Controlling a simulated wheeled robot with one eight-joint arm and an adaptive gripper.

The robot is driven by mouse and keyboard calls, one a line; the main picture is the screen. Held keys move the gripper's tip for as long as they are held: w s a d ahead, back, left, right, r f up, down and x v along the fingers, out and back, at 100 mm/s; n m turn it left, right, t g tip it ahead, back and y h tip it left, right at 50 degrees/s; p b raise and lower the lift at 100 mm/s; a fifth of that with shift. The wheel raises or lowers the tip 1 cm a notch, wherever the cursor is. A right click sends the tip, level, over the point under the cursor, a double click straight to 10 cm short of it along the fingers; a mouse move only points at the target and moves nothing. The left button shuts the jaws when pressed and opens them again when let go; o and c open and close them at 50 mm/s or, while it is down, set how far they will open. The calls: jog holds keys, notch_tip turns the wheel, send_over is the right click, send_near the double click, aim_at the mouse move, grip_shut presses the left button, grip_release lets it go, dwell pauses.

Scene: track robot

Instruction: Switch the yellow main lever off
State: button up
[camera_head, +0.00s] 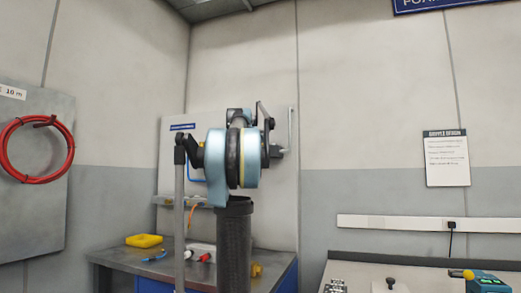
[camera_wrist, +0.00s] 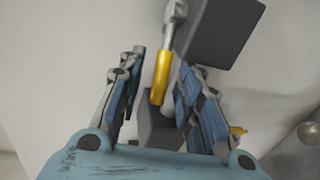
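The lever (camera_wrist: 161,78) has a yellow grip and a grey metal shaft in the wrist view. It runs upward in the picture between the two fingers of my gripper (camera_wrist: 160,60). My gripper is open, with a visible gap on each side of the yellow grip. A dark grey box (camera_wrist: 222,28) lies behind the lever at the upper right. A smaller grey block (camera_wrist: 160,132) shows below the grip, between the fingers. In the head view my arm hides my gripper, and I cannot make out the lever there.
A workbench (camera_head: 112,257) with a yellow tray (camera_head: 144,240) stands behind my arm, below a pale wall panel (camera_head: 287,215). A red hose coil (camera_head: 65,135) hangs at left. A counter (camera_head: 350,262) with a teal device (camera_head: 490,283) is at lower right.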

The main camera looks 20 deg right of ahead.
jog(key=v, duration=1.2)
jog(key=shift+f, duration=0.1)
